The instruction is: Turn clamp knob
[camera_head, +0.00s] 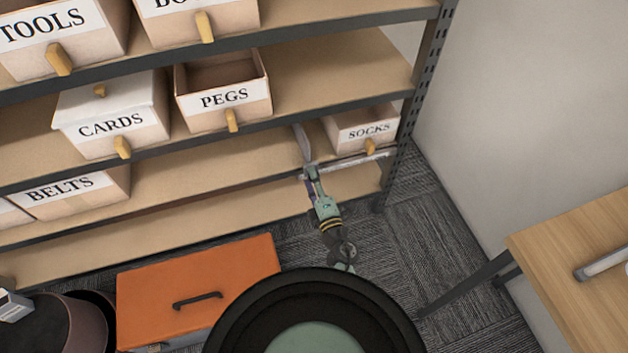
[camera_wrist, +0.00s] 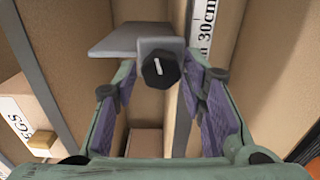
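The clamp knob (camera_wrist: 160,69) is black and faceted, with a white mark on its face. In the wrist view it sits at the front of a grey metal clamp bracket (camera_wrist: 122,42). My gripper (camera_wrist: 161,76) is open, its two purple-padded fingers to the left and right of the knob. The knob shows between the fingertips with a gap on each side; I cannot tell whether it is level with them or just beyond. In the head view my gripper (camera_head: 311,172) reaches the shelf edge below the SOCKS box, and the knob is hidden there.
A ruler strip marked 30cm (camera_wrist: 203,30) runs close to the clamp's right. The SOCKS box (camera_head: 360,129) stands right of the clamp area, the PEGS box (camera_head: 222,100) up and left. An orange chest (camera_head: 200,283) is on the carpet; a wooden table (camera_head: 580,260) is at right.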

